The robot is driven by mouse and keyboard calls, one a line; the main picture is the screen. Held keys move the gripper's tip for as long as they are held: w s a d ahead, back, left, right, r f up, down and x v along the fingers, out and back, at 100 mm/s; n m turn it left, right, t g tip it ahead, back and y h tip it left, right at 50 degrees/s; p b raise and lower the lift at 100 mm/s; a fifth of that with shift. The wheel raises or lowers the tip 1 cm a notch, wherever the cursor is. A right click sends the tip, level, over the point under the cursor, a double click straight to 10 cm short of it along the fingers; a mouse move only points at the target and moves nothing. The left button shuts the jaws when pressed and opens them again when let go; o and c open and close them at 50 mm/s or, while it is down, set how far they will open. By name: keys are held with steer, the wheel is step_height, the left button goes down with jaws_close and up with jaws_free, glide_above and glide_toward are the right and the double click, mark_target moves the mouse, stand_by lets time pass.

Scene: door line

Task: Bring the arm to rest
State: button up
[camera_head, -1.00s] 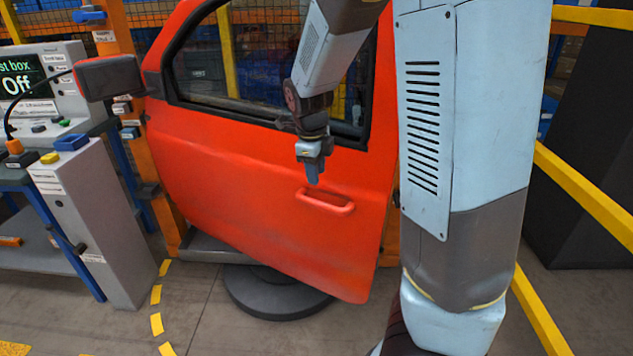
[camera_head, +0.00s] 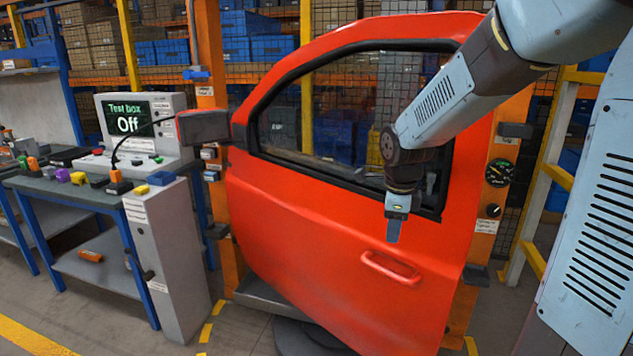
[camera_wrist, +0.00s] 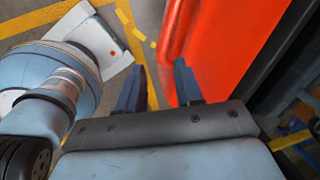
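My arm reaches in from the upper right in the head view. My gripper (camera_head: 394,236) points down in front of the red car door (camera_head: 310,235), just above the pull handle (camera_head: 390,268) in the picture. In the wrist view my gripper (camera_wrist: 159,78) shows two blue fingers standing apart with nothing between them. The red door (camera_wrist: 222,50) fills the upper right of that view, beyond the fingers. I cannot tell the exact gap between fingers and door.
A test box (camera_head: 143,125) reading "Off" stands on a workbench (camera_head: 85,195) at left. A grey pedestal (camera_head: 168,255) stands between bench and door. An orange post with a gauge (camera_head: 499,172) and yellow rails are right of the door. Floor at lower left is clear.

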steer(key=s+r+n+t, duration=0.1)
steer(key=s+r+n, duration=0.2)
steer(key=s+n, duration=0.3)
steer(key=s+d+r+n+t, duration=0.1)
steer(key=s+r+n, duration=0.3)
steer(key=s+n, duration=0.3)
steer(key=s+d+r+n+t, duration=0.1)
steer(key=s+r+n, duration=0.3)
steer(key=n, duration=0.5)
steer(key=s, duration=0.2)
steer(key=shift+s+r+t, duration=0.15)
steer(key=shift+s+t, duration=0.15)
steer(key=shift+s, duration=0.1)
